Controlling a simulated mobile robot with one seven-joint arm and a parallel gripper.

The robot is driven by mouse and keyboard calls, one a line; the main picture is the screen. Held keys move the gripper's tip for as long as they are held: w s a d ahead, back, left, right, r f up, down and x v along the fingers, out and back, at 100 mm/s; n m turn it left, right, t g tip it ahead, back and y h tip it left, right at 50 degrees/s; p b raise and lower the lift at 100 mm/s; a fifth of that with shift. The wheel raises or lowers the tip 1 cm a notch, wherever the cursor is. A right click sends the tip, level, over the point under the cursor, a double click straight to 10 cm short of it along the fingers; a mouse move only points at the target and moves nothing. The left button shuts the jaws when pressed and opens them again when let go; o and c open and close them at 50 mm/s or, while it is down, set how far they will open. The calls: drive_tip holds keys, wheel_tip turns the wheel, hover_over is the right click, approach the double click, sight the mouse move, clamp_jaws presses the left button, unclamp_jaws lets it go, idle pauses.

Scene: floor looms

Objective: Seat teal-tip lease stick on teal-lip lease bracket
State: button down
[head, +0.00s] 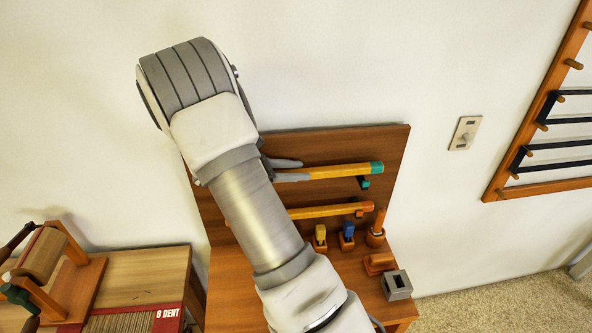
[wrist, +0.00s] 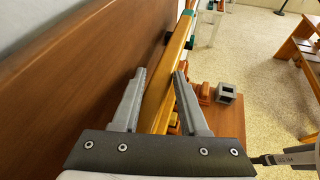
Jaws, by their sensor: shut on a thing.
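The teal-tip lease stick (head: 335,171) is a yellow-orange bar with a teal end, lying nearly level in front of the brown back panel. My gripper (head: 288,169) is shut on it left of the teal end, partly hidden by my arm. In the wrist view the stick (wrist: 161,95) runs lengthwise between the two fingers of my gripper (wrist: 160,74). The teal-lip lease bracket (head: 364,183) is on the panel just below the teal end; it also shows in the wrist view (wrist: 190,43). I cannot tell whether stick and bracket touch. Any left-hand bracket is hidden.
A second stick (head: 325,210) with a reddish end lies lower on the panel. Yellow (head: 320,233) and blue (head: 347,231) pieces, a wooden peg holder (head: 376,236) and a grey block (head: 397,285) stand on the bench below. A peg rack (head: 540,130) hangs at right.

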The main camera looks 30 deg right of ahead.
drive_tip(key=shift+f+b, duration=0.75)
drive_tip(key=shift+f, duration=0.35)
drive_tip(key=shift+f, duration=0.2)
idle(0.4)
drive_tip(key=shift+f+b, duration=0.25)
drive_tip(key=shift+b, duration=0.05)
drive_tip(key=shift+c, duration=1.8)
unclamp_jaws()
drive_tip(key=shift+a+r, duration=0.1)
